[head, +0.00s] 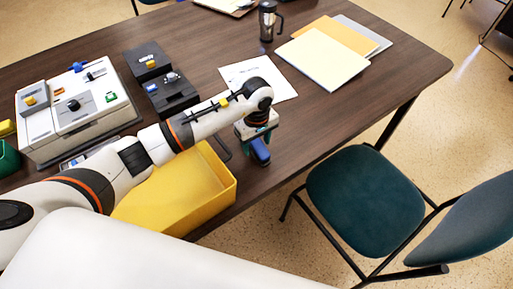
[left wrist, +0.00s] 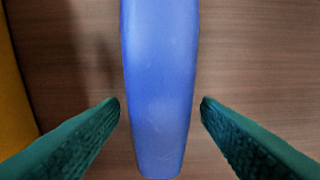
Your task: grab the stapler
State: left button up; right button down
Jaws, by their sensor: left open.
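The stapler, a long blue body (head: 260,152), lies on the dark wooden table near its front edge, partly hidden under my left gripper (head: 255,140). In the left wrist view the blue stapler (left wrist: 160,85) runs from the top edge almost to the bottom, between the two green fingertips of my left gripper (left wrist: 160,108). The fingers are open, one on each side of it, with a gap of table showing on both sides. My right gripper is not in view.
A yellow tray (head: 222,200) stands just left of the stapler. Paper (head: 240,72), folders (head: 325,62) and a dark mug (head: 267,22) lie further back. A grey-white device (head: 85,125) and black boxes (head: 170,92) stand at left. A green chair (head: 365,200) is at right.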

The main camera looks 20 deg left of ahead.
pick_arm(q)
jog(key=shift+f, duration=0.4)
jog(key=shift+c, duration=0.5)
jog(key=c, duration=1.1)
